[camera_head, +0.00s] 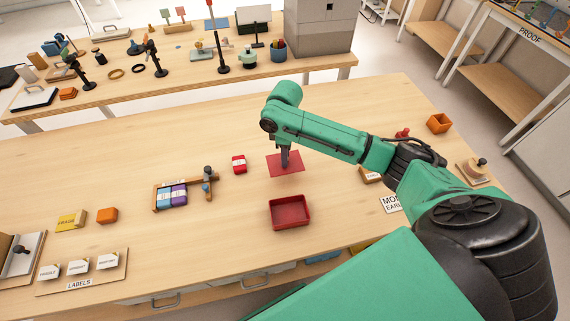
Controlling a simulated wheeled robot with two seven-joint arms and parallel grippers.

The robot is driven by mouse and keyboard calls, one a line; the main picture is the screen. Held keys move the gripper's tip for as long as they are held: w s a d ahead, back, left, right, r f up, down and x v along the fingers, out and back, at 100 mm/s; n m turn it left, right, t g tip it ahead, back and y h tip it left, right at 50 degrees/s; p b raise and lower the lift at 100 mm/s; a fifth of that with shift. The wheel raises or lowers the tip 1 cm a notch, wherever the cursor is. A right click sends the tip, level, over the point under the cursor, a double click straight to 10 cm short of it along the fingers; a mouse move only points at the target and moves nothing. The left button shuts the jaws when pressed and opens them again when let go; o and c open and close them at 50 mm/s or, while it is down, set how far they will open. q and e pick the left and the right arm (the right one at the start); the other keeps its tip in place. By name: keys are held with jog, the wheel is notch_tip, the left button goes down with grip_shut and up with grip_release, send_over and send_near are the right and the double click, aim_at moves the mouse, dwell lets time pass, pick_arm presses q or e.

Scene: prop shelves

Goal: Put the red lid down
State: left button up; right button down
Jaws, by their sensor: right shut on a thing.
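The red lid (274,164) is a flat red square in the middle of the table, just behind the open red box (290,224). My right gripper (286,158) points down over the lid's middle and is shut on it. Its fingertips are small and dark, and the grip itself is hard to make out. I cannot tell whether the lid hovers a little above the table or touches it. My left gripper is not in view.
A small red-and-white block (239,165) lies left of the lid. A wooden tray (156,197) with blue and purple blocks is further left. A label board (82,283) lies at front left. An orange box (439,123) stands at far right. Bare table surrounds the lid.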

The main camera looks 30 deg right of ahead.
notch_tip(320, 180, down, 5)
jog(key=shift+s+d, duration=0.1)
jog(key=shift+f, duration=0.1)
jog(key=c, duration=0.7)
grip_release()
notch_tip(320, 180, up, 12)
jog(key=shift+r+b, duration=0.15)
jog(key=shift+b, duration=0.15)
